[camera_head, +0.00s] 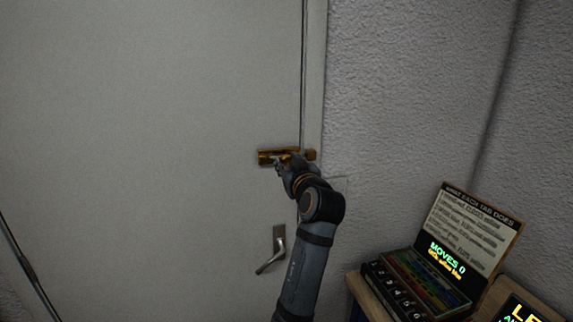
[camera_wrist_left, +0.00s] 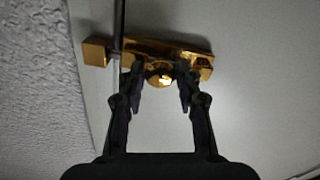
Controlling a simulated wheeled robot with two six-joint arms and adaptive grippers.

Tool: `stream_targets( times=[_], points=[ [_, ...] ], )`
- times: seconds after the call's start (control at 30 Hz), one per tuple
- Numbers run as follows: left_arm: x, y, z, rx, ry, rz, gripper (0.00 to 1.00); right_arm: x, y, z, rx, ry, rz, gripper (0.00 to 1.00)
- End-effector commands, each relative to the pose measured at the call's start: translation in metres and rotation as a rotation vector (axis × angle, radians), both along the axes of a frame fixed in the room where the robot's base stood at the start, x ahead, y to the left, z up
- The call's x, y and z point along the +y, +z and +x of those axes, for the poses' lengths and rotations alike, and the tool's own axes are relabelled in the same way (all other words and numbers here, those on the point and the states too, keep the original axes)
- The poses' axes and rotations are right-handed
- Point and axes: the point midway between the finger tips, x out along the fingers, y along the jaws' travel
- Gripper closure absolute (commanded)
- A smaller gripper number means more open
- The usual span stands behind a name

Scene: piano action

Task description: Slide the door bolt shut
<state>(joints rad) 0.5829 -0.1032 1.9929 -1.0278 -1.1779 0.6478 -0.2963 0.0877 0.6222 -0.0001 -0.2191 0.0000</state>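A brass door bolt (camera_head: 265,157) is mounted on the grey door near its right edge, and it also shows in the left wrist view (camera_wrist_left: 203,60). A square brass keeper (camera_head: 311,154) sits on the frame just across the door gap; in the left wrist view the keeper (camera_wrist_left: 95,52) is at the left. My left gripper (camera_head: 279,163) is at the bolt. In the wrist view its two fingers (camera_wrist_left: 159,88) are apart, one on each side of the round brass knob (camera_wrist_left: 160,79). Firm contact cannot be made out. My right gripper is not in view.
A metal lever handle (camera_head: 278,250) is on the door below the bolt, left of my forearm. At the lower right, a wooden stand (camera_head: 357,289) holds a box of coloured tabs (camera_head: 415,283) with an upright sign (camera_head: 470,228). The door's left area is clear.

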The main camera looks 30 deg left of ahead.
Motion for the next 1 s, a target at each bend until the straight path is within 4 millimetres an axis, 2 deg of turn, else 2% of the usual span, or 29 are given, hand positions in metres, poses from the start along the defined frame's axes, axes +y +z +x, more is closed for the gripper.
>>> stream_targets(
  times=[0.03, 0.1, 0.13, 0.47, 0.57, 0.8, 1.0],
  points=[
    [0.000, 0.000, 0.000, 0.000, 0.000, 0.000, 0.56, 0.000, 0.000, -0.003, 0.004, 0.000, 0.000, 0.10],
    [0.000, 0.000, 0.000, 0.000, 0.001, 0.000, 0.46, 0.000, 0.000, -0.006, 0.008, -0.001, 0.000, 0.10],
    [0.000, 0.000, 0.000, 0.000, 0.002, 0.000, 0.46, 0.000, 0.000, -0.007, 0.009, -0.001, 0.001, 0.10],
    [0.000, 0.006, -0.001, -0.002, 0.003, -0.001, 0.46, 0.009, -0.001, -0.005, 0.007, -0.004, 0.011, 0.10],
    [0.000, 0.022, 0.000, -0.005, 0.003, -0.001, 0.46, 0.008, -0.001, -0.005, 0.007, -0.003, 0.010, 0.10],
    [-0.001, 0.075, 0.000, -0.004, 0.002, 0.000, 0.46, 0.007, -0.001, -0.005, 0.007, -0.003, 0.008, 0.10],
    [-0.001, 0.098, 0.001, 0.000, 0.001, 0.001, 0.46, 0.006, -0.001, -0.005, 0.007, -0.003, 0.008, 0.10]
  ],
)
